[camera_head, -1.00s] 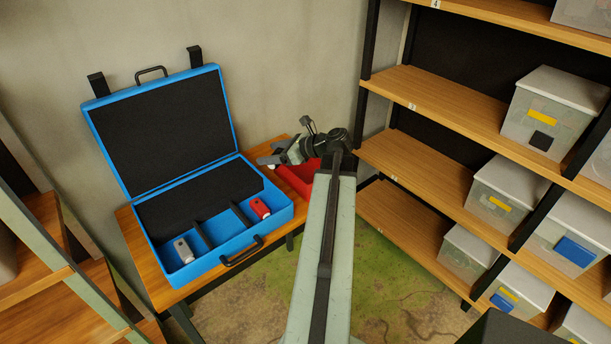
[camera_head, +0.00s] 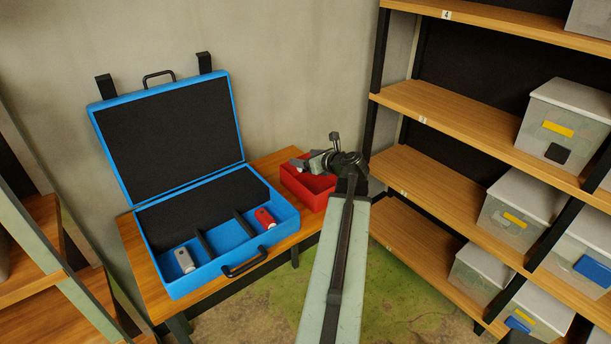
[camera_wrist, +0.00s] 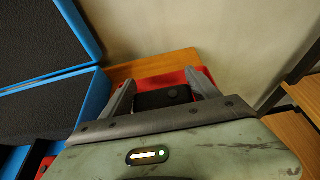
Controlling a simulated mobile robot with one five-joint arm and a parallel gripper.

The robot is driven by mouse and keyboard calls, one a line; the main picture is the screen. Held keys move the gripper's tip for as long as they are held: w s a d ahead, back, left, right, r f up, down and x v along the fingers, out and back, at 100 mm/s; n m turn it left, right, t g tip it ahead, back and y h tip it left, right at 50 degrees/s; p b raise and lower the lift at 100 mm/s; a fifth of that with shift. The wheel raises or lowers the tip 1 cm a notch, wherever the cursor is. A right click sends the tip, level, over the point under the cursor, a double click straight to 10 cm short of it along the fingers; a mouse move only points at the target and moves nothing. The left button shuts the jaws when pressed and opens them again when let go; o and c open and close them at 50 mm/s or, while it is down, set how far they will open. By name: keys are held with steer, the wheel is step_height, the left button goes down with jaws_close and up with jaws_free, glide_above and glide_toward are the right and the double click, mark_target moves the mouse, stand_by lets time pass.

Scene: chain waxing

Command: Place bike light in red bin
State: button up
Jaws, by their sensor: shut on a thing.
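The red bin (camera_head: 318,197) stands on the wooden table, right of the blue case, partly covered by my arm. My gripper (camera_head: 302,162) is over the bin's back part. In the wrist view my gripper (camera_wrist: 163,84) is shut on a small black thing with a round button, apparently the bike light (camera_wrist: 160,98). The red bin (camera_wrist: 198,76) shows behind and below it there. In the head view the held light is hard to make out.
The open blue case (camera_head: 235,262) holds a grey device (camera_head: 184,260) and a red device (camera_head: 265,218) in separate compartments. A shelf unit (camera_head: 440,105) with several lidded boxes stands close on the right. A wall is behind the table (camera_head: 150,268).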

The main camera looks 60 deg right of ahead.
steer(key=shift+f+b, duration=2.35)
steer(key=shift+f, duration=0.05)
steer(key=o, duration=1.9)
steer(key=shift+r, duration=0.15)
